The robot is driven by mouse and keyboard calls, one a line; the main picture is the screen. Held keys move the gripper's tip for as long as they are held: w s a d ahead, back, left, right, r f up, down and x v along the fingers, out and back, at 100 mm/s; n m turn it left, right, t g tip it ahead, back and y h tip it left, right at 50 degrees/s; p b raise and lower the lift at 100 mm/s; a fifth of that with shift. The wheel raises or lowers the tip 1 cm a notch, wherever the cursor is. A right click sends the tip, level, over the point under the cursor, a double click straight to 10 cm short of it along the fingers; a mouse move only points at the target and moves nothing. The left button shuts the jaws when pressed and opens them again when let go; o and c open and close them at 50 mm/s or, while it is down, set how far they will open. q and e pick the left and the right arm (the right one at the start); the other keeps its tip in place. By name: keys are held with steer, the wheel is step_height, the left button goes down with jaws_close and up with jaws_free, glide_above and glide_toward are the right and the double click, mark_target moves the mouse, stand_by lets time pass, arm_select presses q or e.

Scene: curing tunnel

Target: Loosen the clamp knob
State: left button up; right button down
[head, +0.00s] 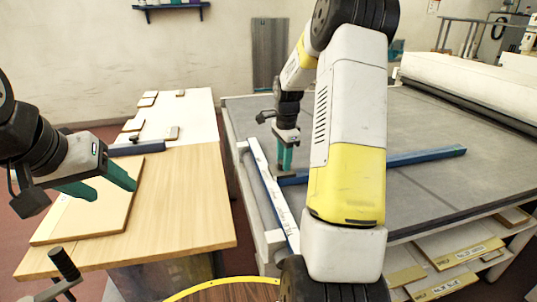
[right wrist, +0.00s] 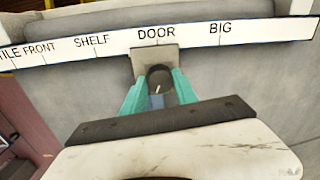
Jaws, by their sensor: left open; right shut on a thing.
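The clamp knob (right wrist: 160,78) is dark and round with a short white mark on its face, in the middle of the right wrist view. It sits at a grey clamp plate (right wrist: 147,62) by the word DOOR on a white scale strip (right wrist: 95,44). My right gripper (right wrist: 160,86) is shut on the knob, one teal finger on each side. In the head view my right gripper (head: 285,158) is at the blue fence bar's (head: 425,156) left end, and the knob cannot be made out. My left gripper (head: 110,188) is open and empty above a wooden panel (head: 75,222).
The scale strip runs along the grey table's (head: 430,118) left edge and reads FRONT, SHELF, DOOR, BIG. A wooden bench (head: 195,200) with small blocks stands left, across a narrow gap. A white roller (head: 470,90) lies at the right. Boards (head: 450,268) are stacked below.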

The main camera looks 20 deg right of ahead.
steer(key=n, duration=0.5)
steer(key=shift+w+n, duration=0.1)
steer(key=shift+n, duration=0.3)
steer(key=n, duration=0.5)
steer(key=shift+y, duration=0.3)
steer(key=n, duration=0.5)
steer(key=shift+w+n+g, duration=0.1)
steer(key=shift+n+g, duration=0.2)
steer(key=shift+n, duration=0.1)
steer(key=n, duration=0.5)
steer(key=shift+r, duration=0.1)
steer(key=shift+d+n, duration=0.1)
steer(key=shift+n, duration=0.2)
steer(key=c, duration=0.9)
jaws_free()
steer(key=shift+c, duration=0.2)
